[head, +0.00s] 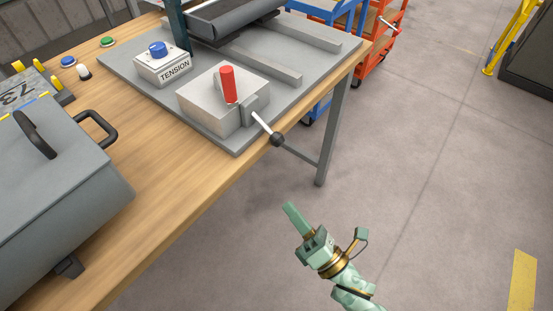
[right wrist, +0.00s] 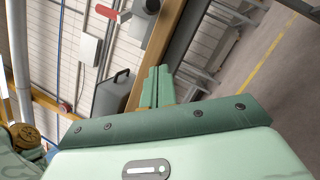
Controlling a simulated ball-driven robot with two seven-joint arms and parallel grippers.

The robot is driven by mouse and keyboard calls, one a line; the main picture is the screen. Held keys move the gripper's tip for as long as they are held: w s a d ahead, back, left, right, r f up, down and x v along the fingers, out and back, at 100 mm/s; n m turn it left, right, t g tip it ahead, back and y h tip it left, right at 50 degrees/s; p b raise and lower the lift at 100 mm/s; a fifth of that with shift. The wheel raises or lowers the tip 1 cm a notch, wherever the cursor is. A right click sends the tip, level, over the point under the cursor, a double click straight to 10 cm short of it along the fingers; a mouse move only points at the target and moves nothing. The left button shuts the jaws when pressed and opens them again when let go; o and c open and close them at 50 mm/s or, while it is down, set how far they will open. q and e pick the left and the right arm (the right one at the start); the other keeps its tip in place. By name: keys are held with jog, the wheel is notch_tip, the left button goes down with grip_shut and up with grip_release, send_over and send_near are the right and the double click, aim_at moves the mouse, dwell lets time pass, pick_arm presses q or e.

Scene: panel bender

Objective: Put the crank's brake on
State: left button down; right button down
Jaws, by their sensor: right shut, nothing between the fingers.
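The crank's grey metal box (head: 222,98) sits on the grey base plate near the bench's front edge. A red handle (head: 228,84) stands nearly upright at the box. A grey bracket (head: 250,108) on the box's front side carries a thin metal crank arm that ends in a dark ball knob (head: 277,139) out past the bench edge. My right gripper (head: 292,212) is shut and empty, in the open air below and in front of the knob, apart from it. In the right wrist view its fingers (right wrist: 157,84) are together, and the red handle (right wrist: 106,11) shows at the top. My left gripper is out of view.
A TENSION box with a blue knob (head: 158,49) stands behind the crank box. A grey case (head: 60,190) with dark handles lies on the bench at left. Blue and red carts stand beyond the bench. The floor around my right gripper is clear.

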aim_at(267, 129)
jog(key=b+x, duration=0.1)
jog(key=x, duration=0.8)
jog(key=shift+w+a, duration=0.2)
jog(key=shift+w, duration=0.1)
jog(key=shift+w+d+r, duration=0.75)
jog(key=shift+w+r, duration=0.25)
jog(key=shift+w, duration=0.05)
jog(key=shift+w+d+r, duration=0.25)
